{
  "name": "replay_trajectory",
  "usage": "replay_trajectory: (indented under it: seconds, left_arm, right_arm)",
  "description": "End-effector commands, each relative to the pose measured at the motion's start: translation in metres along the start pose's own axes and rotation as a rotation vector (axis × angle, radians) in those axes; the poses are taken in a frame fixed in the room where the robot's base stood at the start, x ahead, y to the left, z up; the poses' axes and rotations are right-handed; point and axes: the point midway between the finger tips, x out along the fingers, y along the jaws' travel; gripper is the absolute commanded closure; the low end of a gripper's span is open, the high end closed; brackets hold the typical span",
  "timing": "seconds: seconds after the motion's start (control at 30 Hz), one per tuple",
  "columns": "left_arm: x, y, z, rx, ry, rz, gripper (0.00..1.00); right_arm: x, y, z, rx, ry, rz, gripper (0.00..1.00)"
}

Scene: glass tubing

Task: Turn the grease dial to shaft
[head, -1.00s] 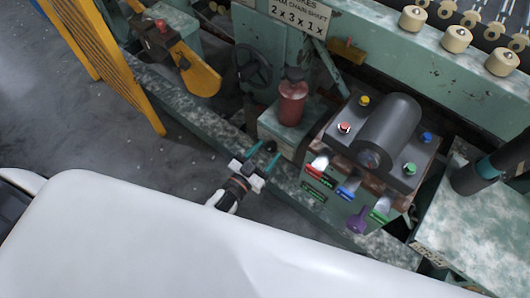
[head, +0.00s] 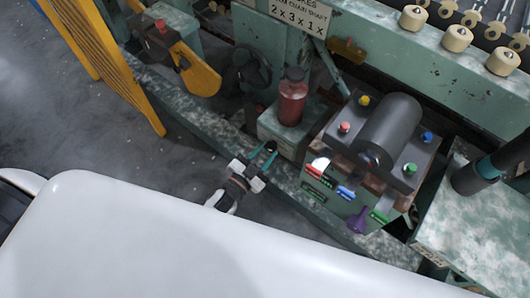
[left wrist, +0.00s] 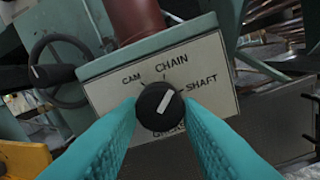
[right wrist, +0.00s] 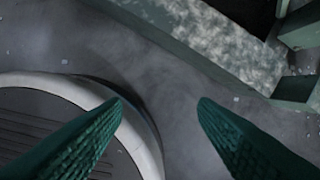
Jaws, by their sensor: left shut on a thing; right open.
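The grease dial (left wrist: 158,118) is a round black knob with a white pointer line, on a pale plate (left wrist: 218,75) lettered CAM, CHAIN and SHAFT. The pointer leans up and to the right, between the CHAIN and SHAFT lettering. My left gripper (left wrist: 160,106) is shut on the dial, one teal finger on each side. In the head view my left gripper (head: 268,150) is at the front of the green box (head: 270,128) under the red canister; the dial itself cannot be made out there. My right gripper (right wrist: 162,101) is open and empty, over floor.
The red canister (head: 291,100) stands above the dial. A dark handwheel (head: 252,68) is left of it. A box with a grey cylinder (head: 388,135) and coloured buttons is to the right. A green rail (head: 215,135) runs along the machine's front.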

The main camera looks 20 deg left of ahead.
Motion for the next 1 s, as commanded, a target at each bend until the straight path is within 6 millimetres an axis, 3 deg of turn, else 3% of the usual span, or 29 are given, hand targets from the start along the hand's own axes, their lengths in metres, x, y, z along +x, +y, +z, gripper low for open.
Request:
replay_trajectory:
  seconds: [0.6, 1.0]
  left_arm:
    - [-0.001, 0.001, -0.002, 0.545, -0.015, 0.001, 0.91]
    - [-0.001, 0.001, -0.001, 0.723, -0.021, 0.0, 0.91]
  right_arm:
    - [-0.023, -0.001, 0.018, 0.003, -0.022, -0.002, 0.46]
    - [-0.037, -0.001, 0.021, 0.004, -0.026, -0.002, 0.46]
